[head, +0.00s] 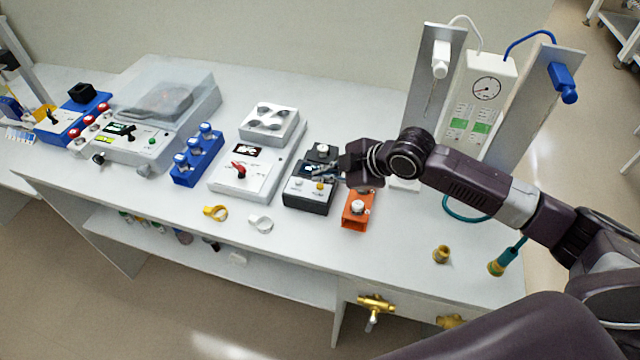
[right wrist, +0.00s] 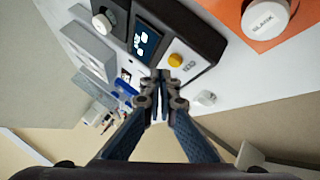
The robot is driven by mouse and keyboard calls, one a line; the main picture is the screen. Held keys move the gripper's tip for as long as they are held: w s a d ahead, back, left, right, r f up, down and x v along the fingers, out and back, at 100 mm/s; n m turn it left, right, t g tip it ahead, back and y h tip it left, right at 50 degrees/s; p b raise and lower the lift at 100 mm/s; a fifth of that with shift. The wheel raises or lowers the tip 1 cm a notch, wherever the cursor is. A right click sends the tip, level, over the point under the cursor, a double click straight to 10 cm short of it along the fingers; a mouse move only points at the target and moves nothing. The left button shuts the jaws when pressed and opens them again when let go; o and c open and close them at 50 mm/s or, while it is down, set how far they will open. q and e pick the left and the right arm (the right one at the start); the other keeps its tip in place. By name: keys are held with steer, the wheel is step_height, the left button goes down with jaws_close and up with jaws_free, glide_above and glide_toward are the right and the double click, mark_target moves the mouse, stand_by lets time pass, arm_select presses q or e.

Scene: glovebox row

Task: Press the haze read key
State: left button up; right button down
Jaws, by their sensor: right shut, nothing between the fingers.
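The dark meter (head: 308,197) with a small lit display and a pale key panel stands mid-bench. A yellow key (head: 320,186) and a whitish key (head: 297,184) are on its panel; their labels are too small to read. The right wrist view shows the yellow key (right wrist: 176,60) just beyond the fingertips; the whitish key's place there seems hidden behind the fingers. My right gripper (head: 328,170) is shut and empty, reaching over the meter from the right. In the right wrist view its fingertips (right wrist: 160,76) are together; contact with the panel cannot be told. My left gripper is out of view.
An orange block (head: 356,218) with a white cap marked BLANK stands right of the meter. A white device with a red knob (head: 239,171) is to its left. Yellow (head: 216,213) and white (head: 261,224) rings lie in front. Tall grey panels (head: 435,75) stand behind right.

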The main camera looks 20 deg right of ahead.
mark_target(322, 187)
stand_by(0.4)
steer(key=shift+f, duration=0.45)
steer(key=shift+f, duration=0.4)
stand_by(0.5)
steer(key=shift+r, duration=0.15)
steer(key=shift+r+p, duration=0.75)
steer(key=shift+p, duration=0.05)
step_height(322, 187, up, 5)
steer(key=p, duration=0.5)
stand_by(0.3)
